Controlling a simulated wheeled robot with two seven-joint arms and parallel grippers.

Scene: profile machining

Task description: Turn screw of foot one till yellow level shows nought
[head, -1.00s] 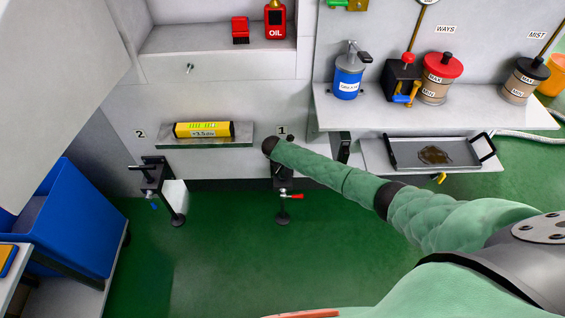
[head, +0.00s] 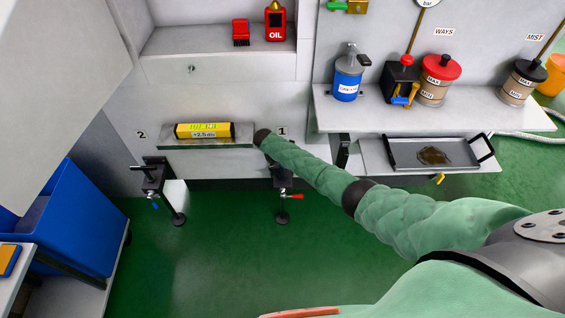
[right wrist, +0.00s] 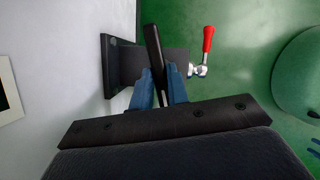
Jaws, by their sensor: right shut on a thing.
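The yellow level (head: 204,131) lies on a grey ledge beside the number 2, its small display reading about +2.5. Foot one (head: 283,205), under the number 1, is a black bracket with a screw, a round pad on the floor and a red lever; my right arm hides its top. In the right wrist view my right gripper (right wrist: 163,75) has its blue fingers shut on the black bar of the foot one screw (right wrist: 153,45). The red lever (right wrist: 208,38) stands just right of it. In the head view the gripper is hidden behind my arm. My left gripper is out of view.
Foot two (head: 155,180), with its own black bar, stands to the left. A blue bin (head: 65,220) is at far left. A grey tray with a dark puddle (head: 410,153) and a shelf of pots (head: 350,105) are right. The green floor in front is clear.

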